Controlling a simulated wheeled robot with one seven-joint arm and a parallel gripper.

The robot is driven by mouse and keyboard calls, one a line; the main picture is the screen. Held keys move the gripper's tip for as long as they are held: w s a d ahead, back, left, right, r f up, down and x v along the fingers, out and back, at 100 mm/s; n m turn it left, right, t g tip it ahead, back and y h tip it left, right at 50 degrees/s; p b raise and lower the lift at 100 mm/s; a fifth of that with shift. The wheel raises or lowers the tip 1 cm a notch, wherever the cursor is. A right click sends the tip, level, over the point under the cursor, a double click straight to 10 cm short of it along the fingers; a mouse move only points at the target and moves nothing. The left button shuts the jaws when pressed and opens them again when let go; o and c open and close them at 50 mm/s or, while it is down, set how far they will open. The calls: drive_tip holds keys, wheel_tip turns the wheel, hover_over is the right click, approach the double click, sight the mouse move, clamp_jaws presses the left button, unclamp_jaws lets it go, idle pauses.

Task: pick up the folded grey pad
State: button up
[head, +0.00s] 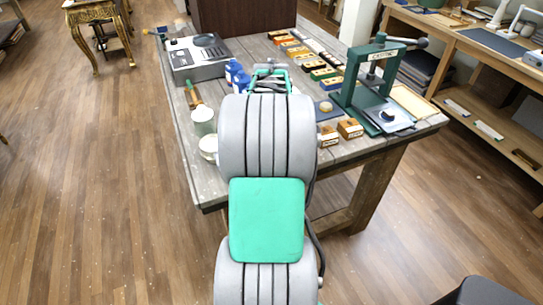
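I cannot make out a folded grey pad for certain on the wooden workbench (345,164); my arm hides part of the bench top. A small dark blue-grey flat piece (324,115) with a tan round thing on it lies just right of my arm. My gripper (269,66) is at the far end of my arm, over the middle of the bench. Its green frame shows, but its fingers are too small and partly hidden to tell whether they are open or hold anything.
A green press (366,88) stands at the bench's right end. A grey machine (196,58) stands at the back left. Blue bottles (237,77), pale cans (203,121), a brush (193,93) and rows of small blocks (323,73) surround the gripper. Dark flat stacked items (418,72) lie on the right shelf.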

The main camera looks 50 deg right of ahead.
drive_tip(key=c, duration=1.5)
drive_tip(key=shift+c, duration=0.3)
drive_tip(key=shift+r, duration=0.1)
drive_tip(key=shift+r, duration=0.3)
wheel_tip(320, 180, up, 3)
drive_tip(key=shift+f+b, duration=0.15)
drive_tip(key=shift+b, duration=0.15)
drive_tip(key=s+a+r+b, duration=0.2)
drive_tip(key=s+a+r, duration=0.7)
drive_tip(key=a, duration=0.1)
drive_tip(key=shift+s+r+b, duration=0.25)
drive_tip(key=shift+s+b, duration=0.15)
